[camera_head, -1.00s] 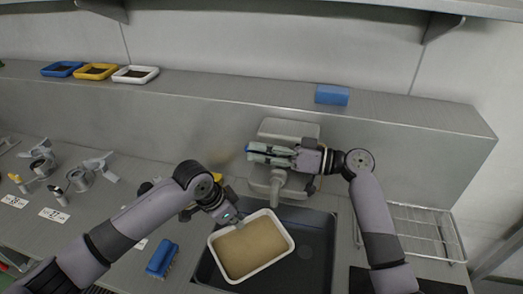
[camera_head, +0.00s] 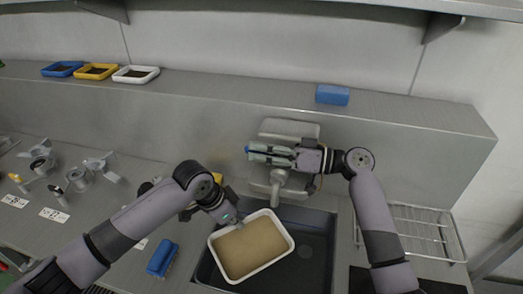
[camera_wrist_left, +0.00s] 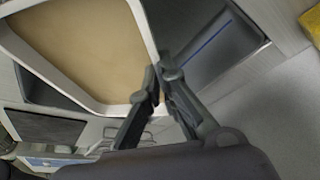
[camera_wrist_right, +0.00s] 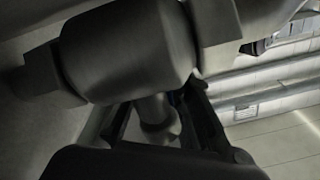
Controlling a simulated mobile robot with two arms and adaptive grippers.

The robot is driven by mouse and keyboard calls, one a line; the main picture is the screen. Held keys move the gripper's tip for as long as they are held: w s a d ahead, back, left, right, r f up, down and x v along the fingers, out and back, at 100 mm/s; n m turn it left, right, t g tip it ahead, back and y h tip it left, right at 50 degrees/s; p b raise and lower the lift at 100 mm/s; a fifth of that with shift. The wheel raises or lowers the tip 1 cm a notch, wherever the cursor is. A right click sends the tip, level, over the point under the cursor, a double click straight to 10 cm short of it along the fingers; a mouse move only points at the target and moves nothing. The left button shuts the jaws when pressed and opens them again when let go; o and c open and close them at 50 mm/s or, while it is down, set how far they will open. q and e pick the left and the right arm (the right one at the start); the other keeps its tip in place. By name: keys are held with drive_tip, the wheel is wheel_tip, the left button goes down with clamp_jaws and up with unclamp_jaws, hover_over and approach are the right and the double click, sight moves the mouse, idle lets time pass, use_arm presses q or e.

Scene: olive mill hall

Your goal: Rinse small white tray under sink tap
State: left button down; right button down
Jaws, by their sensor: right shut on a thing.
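The white tray (camera_head: 263,266), tan inside, is tilted over the dark sink basin (camera_head: 315,262). It also shows in the left wrist view (camera_wrist_left: 112,103). My left gripper (camera_head: 238,222) is shut on the tray's rim at its upper left; in the left wrist view its fingers close at the rim. The grey tap (camera_head: 277,181) stands behind the basin, its spout just beyond the tray's far edge. My right gripper (camera_head: 272,154) is shut on a part of the tap, which shows large in the right wrist view (camera_wrist_right: 130,50). I cannot make out running water.
A blue brush (camera_head: 162,258) lies left of the basin. A wire rack (camera_head: 425,232) stands at the right. A blue sponge (camera_head: 332,95) and blue, yellow and white trays (camera_head: 135,75) sit on the ledge. Metal parts (camera_head: 80,178) with number cards stand on the left counter.

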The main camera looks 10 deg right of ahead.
drive_tip(key=shift+s+n+g, duration=0.2)
drive_tip(key=shift+n+g, duration=0.3)
drive_tip(key=shift+g, duration=0.1)
drive_tip(key=c, duration=1.5)
unclamp_jaws()
drive_tip(key=shift+o, duration=0.2)
drive_tip(key=v, duration=1.2)
drive_tip(key=shift+f, duration=0.25)
